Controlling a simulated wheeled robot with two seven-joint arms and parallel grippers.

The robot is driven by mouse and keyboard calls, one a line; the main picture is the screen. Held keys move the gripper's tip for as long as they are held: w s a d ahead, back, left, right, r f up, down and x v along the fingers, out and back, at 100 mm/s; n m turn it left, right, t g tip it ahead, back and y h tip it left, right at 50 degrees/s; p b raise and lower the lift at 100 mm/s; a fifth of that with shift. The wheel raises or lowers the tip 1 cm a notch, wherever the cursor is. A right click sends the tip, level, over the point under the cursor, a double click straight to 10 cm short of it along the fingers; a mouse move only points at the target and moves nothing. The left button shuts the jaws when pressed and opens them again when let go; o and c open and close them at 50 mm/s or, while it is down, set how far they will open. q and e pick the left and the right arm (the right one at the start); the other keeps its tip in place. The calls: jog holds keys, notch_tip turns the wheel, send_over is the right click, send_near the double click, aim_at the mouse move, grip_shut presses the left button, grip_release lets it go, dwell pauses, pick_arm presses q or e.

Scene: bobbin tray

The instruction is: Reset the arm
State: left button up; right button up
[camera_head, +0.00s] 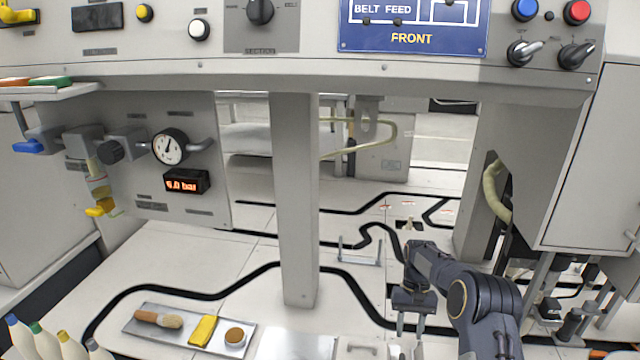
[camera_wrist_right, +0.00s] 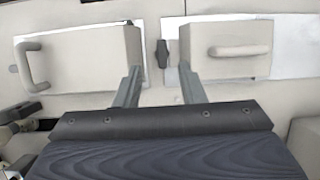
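My right arm reaches in from the bottom right of the head view. Its dark gripper (camera_head: 411,322) points down over the white deck, with the two fingers apart and nothing seen between them. In the right wrist view the two grey fingers (camera_wrist_right: 158,80) also stand apart, with an empty gap. Beyond them are a beige block with a handle on the left (camera_wrist_right: 80,60) and another on the right (camera_wrist_right: 230,48). A small dark latch-like part (camera_wrist_right: 162,53) lies between the blocks. My left gripper does not show.
A grey post (camera_head: 296,200) stands left of my right arm. A metal tray (camera_head: 185,338) holds a brush, yellow cloth and round tin. A wire stand (camera_head: 360,250) is just behind the gripper. A cabinet (camera_head: 600,150) bounds the right, and a control panel overhangs above.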

jog(key=s+r+t+y, duration=0.1)
jog(key=s+r+t, duration=0.2)
jog(key=s+r, duration=0.65)
jog(key=s+r+t+y, duration=0.15)
jog(key=s+r, duration=0.35)
jog(key=r, duration=0.9)
jog(key=s+a+f+n+t, duration=0.1)
jog(key=s+a+t, duration=0.25)
jog(key=s, duration=0.65)
jog(key=s+a+t, duration=0.2)
jog(key=s+a, duration=0.2)
jog(key=s, duration=0.6)
notch_tip(320, 180, up, 33)
jog(key=p, duration=3.3)
